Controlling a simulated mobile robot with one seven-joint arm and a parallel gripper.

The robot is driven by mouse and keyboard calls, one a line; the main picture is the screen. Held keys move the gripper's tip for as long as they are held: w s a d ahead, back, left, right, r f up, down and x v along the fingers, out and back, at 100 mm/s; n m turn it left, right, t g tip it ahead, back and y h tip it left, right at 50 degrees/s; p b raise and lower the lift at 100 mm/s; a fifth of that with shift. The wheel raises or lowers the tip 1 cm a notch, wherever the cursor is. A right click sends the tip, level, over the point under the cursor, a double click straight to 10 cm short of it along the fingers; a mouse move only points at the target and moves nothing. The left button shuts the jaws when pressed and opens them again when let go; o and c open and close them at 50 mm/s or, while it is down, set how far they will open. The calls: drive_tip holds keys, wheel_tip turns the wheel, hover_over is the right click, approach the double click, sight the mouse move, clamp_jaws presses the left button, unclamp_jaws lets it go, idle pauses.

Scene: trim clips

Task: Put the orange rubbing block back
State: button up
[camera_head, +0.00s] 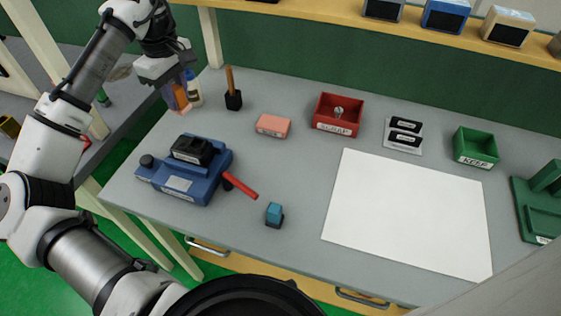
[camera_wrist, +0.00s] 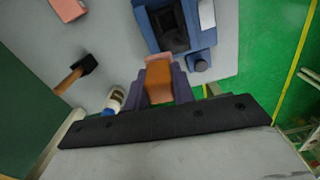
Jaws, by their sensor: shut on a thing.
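The orange rubbing block (camera_head: 183,104) is held between the fingers of my gripper (camera_head: 178,96), at the far left corner of the workbench. In the wrist view the block (camera_wrist: 159,83) sits between the two purple-grey fingers of my gripper (camera_wrist: 160,90), with its orange face showing. My gripper is shut on it. Its height above the bench is hard to tell. A salmon-pink block (camera_head: 273,125) with a label strip lies apart on the bench. No place clearly marked for the orange block can be made out.
A white bottle (camera_head: 194,92) and a wooden-handled tool in a black base (camera_head: 233,99) stand close by my gripper. A blue machine (camera_head: 190,180) with a red handle is nearer. A red bin (camera_head: 338,114), green bin (camera_head: 475,148) and white sheet (camera_head: 405,210) lie right.

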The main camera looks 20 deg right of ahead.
drive_tip(key=s+d+r+m+b, duration=0.1)
drive_tip(key=s+d+m+b, duration=0.6)
drive_tip(key=d, duration=0.5)
drive_tip(key=s+d+r+m+b, duration=0.1)
drive_tip(key=s+d+m+b, duration=0.45)
drive_tip(key=d+m, duration=0.5)
drive_tip(key=shift+n, duration=0.45)
drive_tip(key=f, duration=0.6)
drive_tip(key=f+b, duration=0.1)
drive_tip(key=f, duration=0.5)
drive_tip(key=w+f, duration=0.1)
drive_tip(key=f, duration=0.6)
drive_tip(key=shift+d+f, duration=0.1)
drive_tip(key=shift+d, duration=0.3)
drive_tip(key=shift+f, duration=0.15)
drive_tip(key=o, duration=1)
wheel_tip(320, 180, up, 12)
